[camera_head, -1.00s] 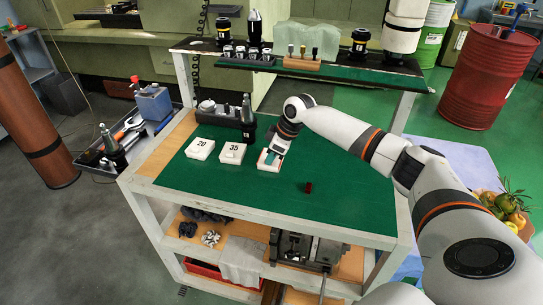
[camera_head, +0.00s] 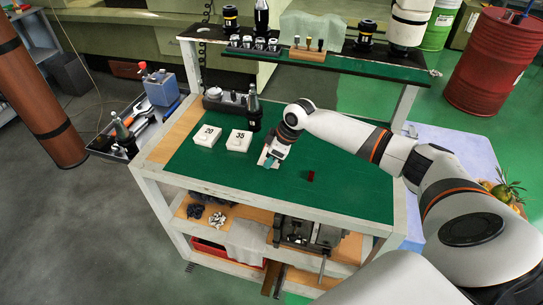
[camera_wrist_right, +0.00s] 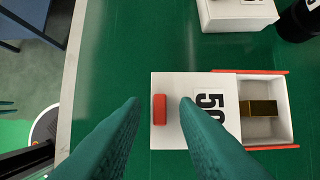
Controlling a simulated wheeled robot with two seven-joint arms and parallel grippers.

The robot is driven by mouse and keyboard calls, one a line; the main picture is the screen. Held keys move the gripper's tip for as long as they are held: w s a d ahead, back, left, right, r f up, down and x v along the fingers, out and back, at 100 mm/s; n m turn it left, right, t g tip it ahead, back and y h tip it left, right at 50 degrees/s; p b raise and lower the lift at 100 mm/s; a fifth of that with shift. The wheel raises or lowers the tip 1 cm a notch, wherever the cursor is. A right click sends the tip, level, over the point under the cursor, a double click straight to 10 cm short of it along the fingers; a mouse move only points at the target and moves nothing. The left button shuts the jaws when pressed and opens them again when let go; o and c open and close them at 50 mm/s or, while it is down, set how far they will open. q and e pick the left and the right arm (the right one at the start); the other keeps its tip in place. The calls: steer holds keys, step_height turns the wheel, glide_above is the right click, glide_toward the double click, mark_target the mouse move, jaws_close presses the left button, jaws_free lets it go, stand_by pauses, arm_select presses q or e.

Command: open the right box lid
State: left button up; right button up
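The right box (camera_wrist_right: 280,110) is white with red edges and shows in the wrist view. Its white lid (camera_wrist_right: 192,135), marked 50, is slid left, leaving part of the tray uncovered. A brass-coloured block (camera_wrist_right: 258,108) lies inside the tray. A red handle (camera_wrist_right: 159,110) stands on the lid's left end. My right gripper (camera_wrist_right: 160,102) is open, its green fingers on either side of the handle in the picture, with gaps on both sides. In the head view my right gripper (camera_head: 268,161) covers most of this box. My left gripper is out of view.
Two closed white boxes, marked 20 (camera_head: 207,136) and 35 (camera_head: 239,141), stand left of it on the green cart top (camera_head: 340,190). A dark tool holder (camera_head: 254,112) stands behind them. A small dark red block (camera_head: 310,176) lies to the right. The front area is clear.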

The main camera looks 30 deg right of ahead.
steer(key=b+v, duration=0.1)
steer(key=v, duration=1.1)
steer(key=shift+b, duration=0.3)
steer(key=shift+a, duration=0.1)
